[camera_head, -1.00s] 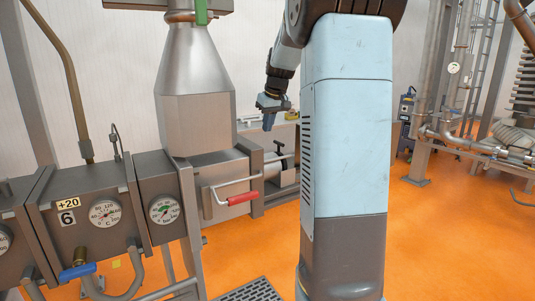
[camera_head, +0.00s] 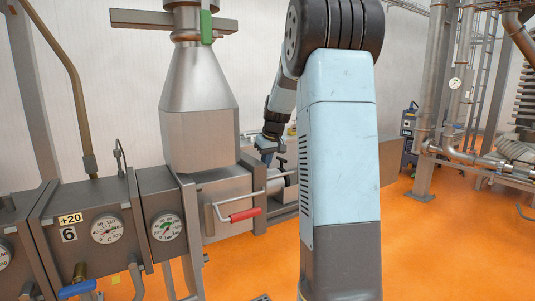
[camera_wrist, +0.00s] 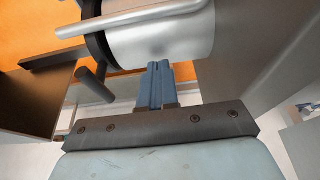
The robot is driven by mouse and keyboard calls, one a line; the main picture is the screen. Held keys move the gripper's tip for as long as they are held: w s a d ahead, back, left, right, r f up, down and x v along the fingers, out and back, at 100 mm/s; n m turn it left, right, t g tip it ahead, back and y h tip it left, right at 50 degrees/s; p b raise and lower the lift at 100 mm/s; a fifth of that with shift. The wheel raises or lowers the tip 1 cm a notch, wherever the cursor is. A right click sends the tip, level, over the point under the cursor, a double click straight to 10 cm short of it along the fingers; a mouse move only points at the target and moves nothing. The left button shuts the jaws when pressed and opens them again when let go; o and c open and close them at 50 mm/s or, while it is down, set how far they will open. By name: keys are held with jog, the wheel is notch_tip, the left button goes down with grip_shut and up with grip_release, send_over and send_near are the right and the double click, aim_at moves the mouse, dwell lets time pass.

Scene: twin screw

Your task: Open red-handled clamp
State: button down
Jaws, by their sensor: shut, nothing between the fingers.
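The clamp's red handle (camera_head: 245,215) sits on a bent metal rod at the front of the metal housing, in the middle of the head view. My gripper (camera_head: 266,160) is behind and above it, beyond the housing's far right corner, partly hidden by the housing and my arm. In the wrist view my blue fingers (camera_wrist: 157,80) are together and empty. Their tips are close to a shiny metal cylinder (camera_wrist: 160,35) with a black ring; I cannot tell whether they touch it. No red handle shows in the wrist view.
A metal hopper (camera_head: 200,110) rises from the machine left of my arm. Gauge boxes (camera_head: 105,232) and a blue handle (camera_head: 77,289) stand at lower left. A dark rod (camera_wrist: 95,85) sticks out near my fingers. The orange floor (camera_head: 430,250) is open on the right.

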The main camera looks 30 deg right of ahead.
jog(key=shift+s+d+f, duration=0.1)
jog(key=shift+s+f, duration=0.15)
jog(key=shift+s, duration=0.35)
jog(key=shift+s+a+f, duration=0.1)
jog(key=shift+s+f, duration=0.2)
jog(key=shift+s, duration=0.35)
jog(key=shift+s+d+f, duration=0.1)
jog(key=shift+s+f, duration=0.15)
jog(key=shift+s, duration=0.35)
